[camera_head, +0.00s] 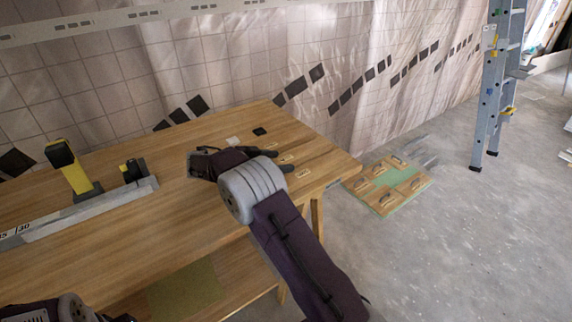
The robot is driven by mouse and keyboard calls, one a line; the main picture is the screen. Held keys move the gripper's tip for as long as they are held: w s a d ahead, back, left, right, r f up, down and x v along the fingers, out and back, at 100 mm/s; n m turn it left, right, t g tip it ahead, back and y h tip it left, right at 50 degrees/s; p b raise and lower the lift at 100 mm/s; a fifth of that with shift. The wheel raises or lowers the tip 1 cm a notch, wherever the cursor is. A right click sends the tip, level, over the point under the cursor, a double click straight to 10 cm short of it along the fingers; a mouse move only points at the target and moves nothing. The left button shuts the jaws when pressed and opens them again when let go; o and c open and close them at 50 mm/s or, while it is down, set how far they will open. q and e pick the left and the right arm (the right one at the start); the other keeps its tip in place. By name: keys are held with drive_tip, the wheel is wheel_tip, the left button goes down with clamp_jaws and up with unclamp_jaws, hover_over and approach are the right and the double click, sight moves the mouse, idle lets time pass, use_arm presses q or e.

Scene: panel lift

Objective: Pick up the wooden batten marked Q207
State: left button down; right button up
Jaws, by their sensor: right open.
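Several small pale labels lie on the right part of the wooden table, near my right gripper. They seem to sit on wooden battens (318,171) of nearly the same colour as the table top. The markings are too small to read, so I cannot tell which batten is Q207. My right gripper (279,161) is open over the table beside these labels, its dark fingers pointing right. Its wrist and arm hide part of the table. Of my left arm, only grey and dark parts show at the bottom left edge; its jaw state is unclear.
The wooden table (200,225) has a yellow-and-black tool (70,168) and a long grey rail (90,212) at left. A wooden-framed panel (388,186) lies on the floor at right. A stepladder (490,90) stands behind. The tiled wall runs along the table's far side.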

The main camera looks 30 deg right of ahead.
drive_tip(key=shift+r, duration=0.1)
clamp_jaws()
